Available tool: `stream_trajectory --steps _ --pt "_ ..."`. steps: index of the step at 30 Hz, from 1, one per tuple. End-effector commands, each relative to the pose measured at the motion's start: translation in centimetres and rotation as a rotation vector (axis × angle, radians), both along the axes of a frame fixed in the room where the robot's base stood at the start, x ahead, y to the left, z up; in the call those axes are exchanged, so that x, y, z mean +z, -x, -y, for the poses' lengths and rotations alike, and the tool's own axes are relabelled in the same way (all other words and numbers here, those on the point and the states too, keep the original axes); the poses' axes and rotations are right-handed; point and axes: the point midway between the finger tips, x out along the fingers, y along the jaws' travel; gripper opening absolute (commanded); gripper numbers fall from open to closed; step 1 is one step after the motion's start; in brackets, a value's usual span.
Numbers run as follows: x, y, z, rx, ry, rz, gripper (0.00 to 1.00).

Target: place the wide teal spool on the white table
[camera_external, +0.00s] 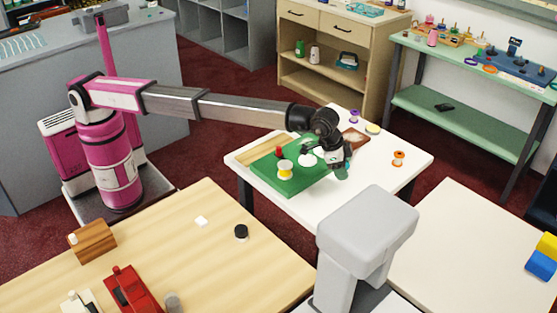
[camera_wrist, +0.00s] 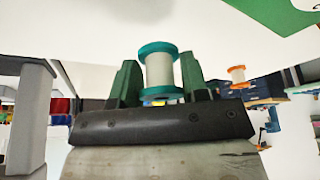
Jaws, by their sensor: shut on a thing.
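The teal spool (camera_wrist: 159,70) has teal flanges and a pale, whitish core. My gripper (camera_external: 338,162) is shut on it, with a dark green finger on each side of the spool in the wrist view. In the external view the teal spool (camera_external: 342,173) is small and partly hidden under my gripper, just right of the green mat. The white table (camera_external: 385,180) lies below it. In the wrist view the white tabletop (camera_wrist: 90,25) fills the upper part, close to the spool's upper flange; I cannot tell whether they touch.
The green mat (camera_external: 300,186) holds a yellow-and-white spool (camera_external: 285,174), a red piece (camera_external: 279,152) and a white piece (camera_external: 307,160). An orange spool (camera_external: 398,158), a purple spool (camera_external: 354,116) and a brown tray (camera_external: 356,138) are also on the table. The table's front right is clear.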

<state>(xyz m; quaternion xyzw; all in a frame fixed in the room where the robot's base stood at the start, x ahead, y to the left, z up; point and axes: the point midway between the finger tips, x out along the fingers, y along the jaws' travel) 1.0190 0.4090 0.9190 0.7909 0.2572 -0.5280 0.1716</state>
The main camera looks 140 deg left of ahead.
Motion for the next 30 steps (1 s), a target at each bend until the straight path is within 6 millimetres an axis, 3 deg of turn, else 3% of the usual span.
stream_trajectory --steps 9,20,21,23,30 --pt "-3.7 0.1 0.0 0.000 0.001 -0.001 0.15" --pt "-4.0 0.1 0.0 0.000 0.001 -0.001 0.15" --pt "-4.0 0.1 0.0 0.000 0.001 -0.001 0.48" --pt "-4.0 0.1 0.0 0.000 0.000 0.000 0.67" --pt "-4.0 0.1 0.0 0.000 0.000 0.000 0.67"
